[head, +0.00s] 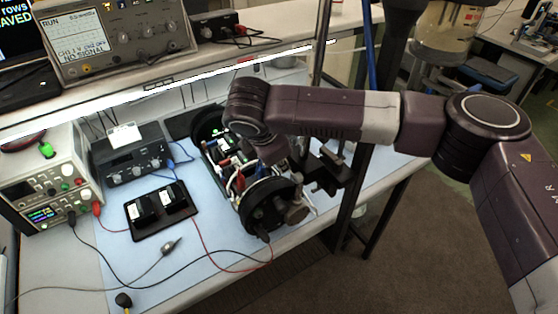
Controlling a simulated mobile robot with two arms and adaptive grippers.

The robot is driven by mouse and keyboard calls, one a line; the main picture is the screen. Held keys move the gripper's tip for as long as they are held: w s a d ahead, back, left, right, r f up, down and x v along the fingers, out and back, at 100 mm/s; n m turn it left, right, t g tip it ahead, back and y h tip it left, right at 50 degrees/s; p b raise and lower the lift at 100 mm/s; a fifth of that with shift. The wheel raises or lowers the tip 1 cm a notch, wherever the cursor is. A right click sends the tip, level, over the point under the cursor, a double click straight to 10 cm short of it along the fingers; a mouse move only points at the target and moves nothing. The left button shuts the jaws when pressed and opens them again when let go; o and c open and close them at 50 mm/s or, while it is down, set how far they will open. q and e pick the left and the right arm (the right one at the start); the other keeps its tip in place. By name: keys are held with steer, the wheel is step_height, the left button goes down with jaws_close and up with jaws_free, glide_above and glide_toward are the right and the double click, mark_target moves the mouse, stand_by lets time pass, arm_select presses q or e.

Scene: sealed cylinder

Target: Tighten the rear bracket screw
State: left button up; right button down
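The opened cylinder unit lies on the pale blue mat (95,250), with a dark end ring (207,124) at the far end and another (266,203) at the near end. Green boards and coloured wires (238,172) show between the rings. The rear bracket and its screw cannot be made out; my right arm covers part of the unit. My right arm comes in from the right, and its wrist bends down over the unit. Dark parts by the wrist may be my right gripper, but its fingers cannot be made out. My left gripper is out of view.
A power supply (48,190), a dark instrument box (130,160) and a black tray (160,212) with two black blocks stand left of the unit. Cables cross the mat's front. An oscilloscope (118,35) sits on the shelf above. A dark post stands at the bench's right edge.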

steer(key=shift+s+d+f+t+y+b, duration=0.15)
steer(key=shift+f+t+y+b, duration=0.2)
steer(key=shift+t+b, duration=0.3)
steer(key=shift+s+d+m+t+y+b, duration=0.25)
steer(key=shift+t+y+b, duration=0.5)
steer(key=shift+b, duration=0.9)
steer(key=shift+a+m+t+y+b, duration=0.1)
steer(key=shift+m+t+y+b, duration=0.3)
steer(key=shift+t+b, duration=0.95)
steer(key=shift+g, duration=0.35)
steer(key=c, duration=1.8)
jaws_free()
steer(key=shift+r, duration=0.1)
steer(key=v, duration=1.2)
